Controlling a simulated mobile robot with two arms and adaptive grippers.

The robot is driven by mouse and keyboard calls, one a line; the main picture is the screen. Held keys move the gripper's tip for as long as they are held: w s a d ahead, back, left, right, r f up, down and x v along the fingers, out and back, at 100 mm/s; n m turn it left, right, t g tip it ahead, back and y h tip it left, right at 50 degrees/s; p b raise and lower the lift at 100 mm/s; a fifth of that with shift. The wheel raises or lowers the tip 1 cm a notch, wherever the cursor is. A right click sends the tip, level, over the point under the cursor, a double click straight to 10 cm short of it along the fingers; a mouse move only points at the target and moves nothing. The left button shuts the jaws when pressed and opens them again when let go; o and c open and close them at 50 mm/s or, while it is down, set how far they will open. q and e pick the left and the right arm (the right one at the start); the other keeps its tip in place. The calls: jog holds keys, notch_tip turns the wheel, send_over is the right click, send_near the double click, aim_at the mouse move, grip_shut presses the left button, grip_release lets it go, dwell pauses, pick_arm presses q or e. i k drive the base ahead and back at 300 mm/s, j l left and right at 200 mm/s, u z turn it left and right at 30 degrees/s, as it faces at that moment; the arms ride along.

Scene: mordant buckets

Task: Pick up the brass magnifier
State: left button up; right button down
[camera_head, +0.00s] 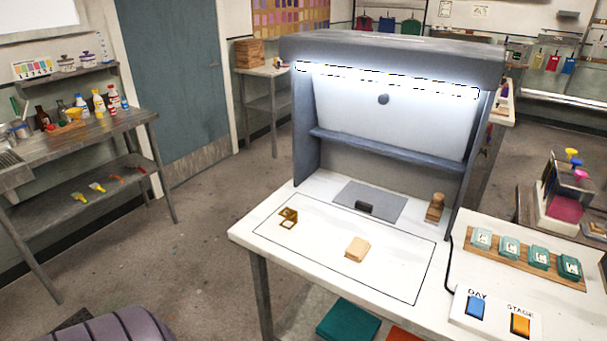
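The brass magnifier (288,217), a small folding frame in gold-brown metal, appears to stand open on the white table (262,250). It lies inside the left part of a thin black outline drawn on the tabletop. Nothing touches it. Neither of my grippers is in view.
A beige block or cloth stack (357,247) lies right of the magnifier. Behind are a grey plate (385,203) with a dark block (364,206) and a wooden stamp-like piece (435,207). A hooded light booth (390,50) rises over the table's back. The outlined area is mostly clear.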

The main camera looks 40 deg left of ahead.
aim_at(290, 214)
jog(key=u, duration=1.5)
